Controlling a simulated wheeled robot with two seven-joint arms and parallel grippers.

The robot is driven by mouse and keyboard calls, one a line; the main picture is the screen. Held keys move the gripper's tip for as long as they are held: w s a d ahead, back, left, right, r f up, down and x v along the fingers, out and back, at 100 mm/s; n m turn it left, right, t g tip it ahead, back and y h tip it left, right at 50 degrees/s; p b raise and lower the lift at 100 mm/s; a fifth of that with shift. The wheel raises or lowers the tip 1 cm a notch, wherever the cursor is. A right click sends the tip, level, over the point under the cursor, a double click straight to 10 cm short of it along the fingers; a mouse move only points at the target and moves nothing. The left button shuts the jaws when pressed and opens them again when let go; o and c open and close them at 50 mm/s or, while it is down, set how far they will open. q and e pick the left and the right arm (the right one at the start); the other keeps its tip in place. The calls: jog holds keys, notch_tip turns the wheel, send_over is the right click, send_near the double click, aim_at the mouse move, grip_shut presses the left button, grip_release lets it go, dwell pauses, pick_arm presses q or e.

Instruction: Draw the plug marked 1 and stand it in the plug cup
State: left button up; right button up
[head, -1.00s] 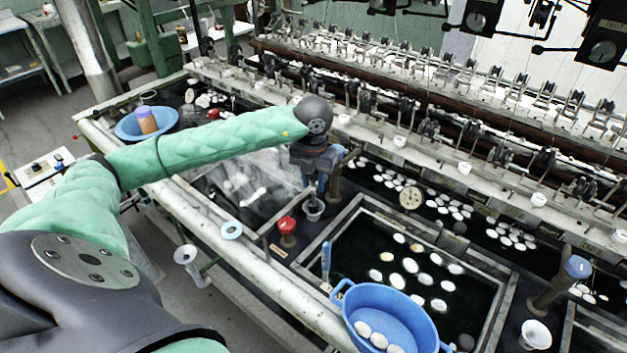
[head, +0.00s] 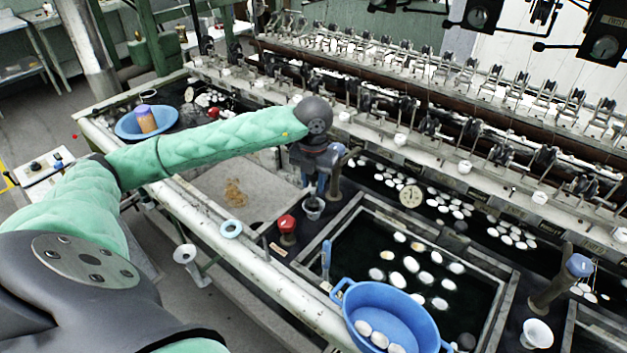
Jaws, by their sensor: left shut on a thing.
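My left gripper (head: 314,192) points down over a small white cup (head: 313,213) on the dark strip between two basins. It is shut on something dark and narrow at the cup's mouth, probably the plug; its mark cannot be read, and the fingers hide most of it. I cannot tell whether it touches the cup's bottom. The basin (head: 222,176) left of the gripper shows a pale, bare bottom with a brown patch of residue. My left arm covers part of this basin. My right gripper is not in view.
A red knob (head: 287,224) stands just left of the cup, and a blue-topped post (head: 336,180) close to its right. The front basin (head: 350,240) holds dark water with floating cocoons. A blue colander (head: 388,312) sits at its near edge. The reeling frame runs behind.

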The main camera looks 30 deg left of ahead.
pick_arm(q)
jog(key=shift+f+b, duration=0.3)
jog(key=o, duration=0.9)
notch_tip(320, 180, up, 6)
jog(key=shift+r+b, duration=0.1)
jog(key=shift+b, duration=0.9)
jog(key=shift+r, duration=0.8)
